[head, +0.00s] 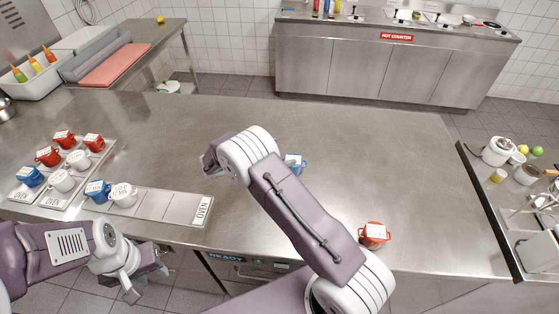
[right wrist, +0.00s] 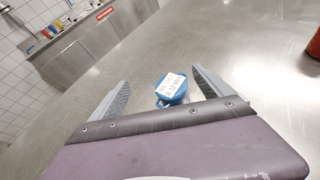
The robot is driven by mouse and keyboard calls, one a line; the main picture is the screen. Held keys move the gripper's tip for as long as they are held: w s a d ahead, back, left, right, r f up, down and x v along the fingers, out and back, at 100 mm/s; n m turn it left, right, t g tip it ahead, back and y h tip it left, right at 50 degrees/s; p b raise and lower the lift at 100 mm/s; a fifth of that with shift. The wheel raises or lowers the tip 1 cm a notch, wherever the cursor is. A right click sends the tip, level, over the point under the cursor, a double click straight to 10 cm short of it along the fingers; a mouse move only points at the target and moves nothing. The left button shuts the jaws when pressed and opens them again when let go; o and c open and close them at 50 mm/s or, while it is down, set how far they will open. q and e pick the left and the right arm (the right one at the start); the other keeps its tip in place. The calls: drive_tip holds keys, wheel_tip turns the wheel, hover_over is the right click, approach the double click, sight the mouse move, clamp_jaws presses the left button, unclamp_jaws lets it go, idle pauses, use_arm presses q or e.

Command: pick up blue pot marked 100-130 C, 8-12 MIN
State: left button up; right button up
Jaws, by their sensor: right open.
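The blue pot (head: 295,163) with a white label on its lid stands on the steel table, partly behind my right arm in the head view. In the right wrist view the blue pot (right wrist: 170,94) lies ahead, between the lines of the two fingers; its label is tilted and only partly legible. My right gripper (right wrist: 161,78) is open and empty, with its fingers apart on either side of the pot in that picture. Whether they reach it is unclear. In the head view its fingers are mostly hidden by my arm. My left gripper (head: 148,281) is open and empty, low at the table's front edge.
A red pot (head: 374,235) stands at the front right. Oven trays (head: 160,205) at left hold several red, white and blue pots. A side counter (head: 490,215) with jars is at the right.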

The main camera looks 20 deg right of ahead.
drive_tip(key=shift+n, duration=0.8)
drive_tip(key=f, duration=0.1)
drive_tip(key=a+f, duration=0.1)
drive_tip(key=s+a+f, duration=0.1)
drive_tip(key=f, duration=0.1)
drive_tip(key=shift+a+f, duration=0.1)
drive_tip(key=shift+w+a, duration=0.1)
drive_tip(key=shift+a, duration=0.15)
drive_tip(key=shift+d, duration=0.15)
drive_tip(key=x, duration=0.2)
drive_tip(key=p+x, duration=0.1)
drive_tip(key=x, duration=0.1)
drive_tip(key=shift+s+d+p, duration=0.1)
drive_tip(key=shift+s+p, duration=0.15)
drive_tip(key=shift+p, duration=0.05)
drive_tip(key=p+x, duration=0.1)
drive_tip(key=x, duration=0.1)
drive_tip(key=p+x, duration=0.1)
drive_tip(key=x, duration=0.1)
drive_tip(key=shift+d+r, duration=0.15)
drive_tip(key=shift+r, duration=0.05)
drive_tip(key=shift+d+f, duration=0.3)
drive_tip(key=shift+d, duration=0.15)
drive_tip(key=shift+w+a, duration=0.1)
drive_tip(key=shift+a, duration=0.05)
drive_tip(key=c, duration=1.8)
